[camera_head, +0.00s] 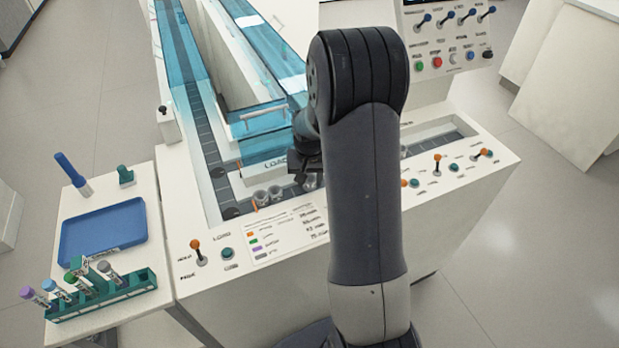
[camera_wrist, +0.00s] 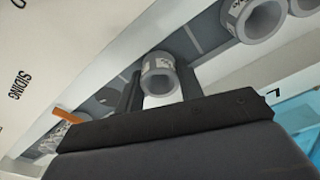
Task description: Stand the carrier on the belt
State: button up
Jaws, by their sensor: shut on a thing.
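My gripper (camera_head: 306,168) is low over the front stretch of the belt, its fingers pointing down. In the wrist view its two dark fingers (camera_wrist: 160,90) are shut on a carrier (camera_wrist: 158,76), a pale grey hollow cup with a printed label. The held carrier also shows partly below the gripper in the head view (camera_head: 311,182). It looks about upright over the dark segmented belt (camera_wrist: 205,35); I cannot tell whether its base touches the belt. Two like carriers stand to the left in the head view, one (camera_head: 261,198) beside the other (camera_head: 276,193).
Pale rails edge the belt. A small orange part (camera_wrist: 66,115) lies across the track near the gripper. Clear blue covers (camera_head: 262,120) stand behind. An orange-knobbed lever (camera_head: 196,246) is on the front panel. A blue tray (camera_head: 103,232) and tube rack (camera_head: 100,300) are at left.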

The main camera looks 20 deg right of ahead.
jog(key=o, duration=0.8)
jog(key=shift+o, duration=0.2)
notch_tip(320, 180, up, 11)
jog(key=s, duration=0.1)
jog(key=shift+s+a+f+p, duration=0.15)
jog(key=shift+a+p, duration=0.05)
jog(key=shift+p, duration=0.25)
dwell(0.5)
jog(key=f, duration=0.3)
jog(key=w+f, duration=0.1)
jog(key=f, duration=0.3)
jog(key=f+b, duration=0.1)
jog(key=f, duration=0.2)
jog(key=shift+w+d+f, duration=0.15)
jog(key=shift+d+f, duration=0.05)
jog(key=shift+f, duration=0.2)
jog(key=shift+r+p, duration=0.3)
